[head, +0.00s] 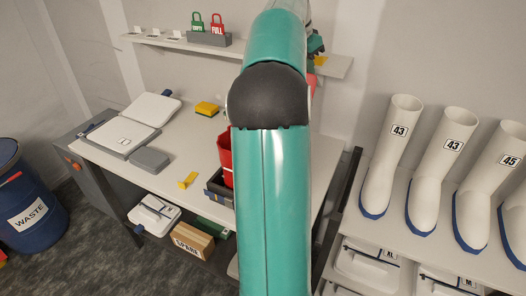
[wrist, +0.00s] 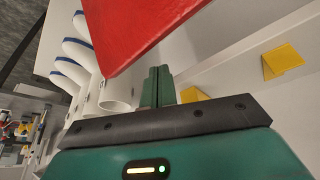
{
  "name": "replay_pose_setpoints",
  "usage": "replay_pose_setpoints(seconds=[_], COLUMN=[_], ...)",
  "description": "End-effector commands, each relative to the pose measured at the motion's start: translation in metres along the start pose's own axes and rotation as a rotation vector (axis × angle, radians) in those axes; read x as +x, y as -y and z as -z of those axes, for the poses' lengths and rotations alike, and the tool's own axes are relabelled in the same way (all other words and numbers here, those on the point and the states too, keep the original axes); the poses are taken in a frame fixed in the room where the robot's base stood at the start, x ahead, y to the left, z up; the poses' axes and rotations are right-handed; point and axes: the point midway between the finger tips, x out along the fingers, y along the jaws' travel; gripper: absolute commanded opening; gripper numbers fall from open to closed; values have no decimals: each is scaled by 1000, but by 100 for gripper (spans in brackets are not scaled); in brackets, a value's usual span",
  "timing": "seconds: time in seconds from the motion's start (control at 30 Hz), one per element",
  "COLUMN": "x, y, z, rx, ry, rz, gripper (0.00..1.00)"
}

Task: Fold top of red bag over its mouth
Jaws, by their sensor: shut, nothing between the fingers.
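The red bag (head: 225,158) stands in a dark tray (head: 216,186) on the bench. My arm hides its right side, and its mouth is not clearly seen. In the wrist view a large flat red surface (wrist: 140,32), apparently part of the bag, fills the top middle, close to my fingers. My gripper (wrist: 158,72) has its two green fingers together with nothing between them. The fingers appear just below the red surface; I cannot tell whether they touch it. In the head view my arm mostly hides the gripper.
White boots (head: 447,165) stand on a rack at right. A grey box (head: 149,160), a yellow sponge (head: 207,108) and a yellow tag (head: 188,180) lie on the bench. A wall shelf (head: 160,41) with padlocks runs behind. A blue waste drum (head: 35,200) is at left.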

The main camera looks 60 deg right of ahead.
Motion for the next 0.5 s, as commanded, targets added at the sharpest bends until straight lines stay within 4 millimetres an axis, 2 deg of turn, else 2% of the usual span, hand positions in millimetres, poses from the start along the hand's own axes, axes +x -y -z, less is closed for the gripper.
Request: replay_pose_setpoints(seconds=[0.33,0.5], x=[1,9], y=[0,0], z=[0,-4], rx=[0,0], ry=[0,0], rz=[0,-1], gripper=[0,0])
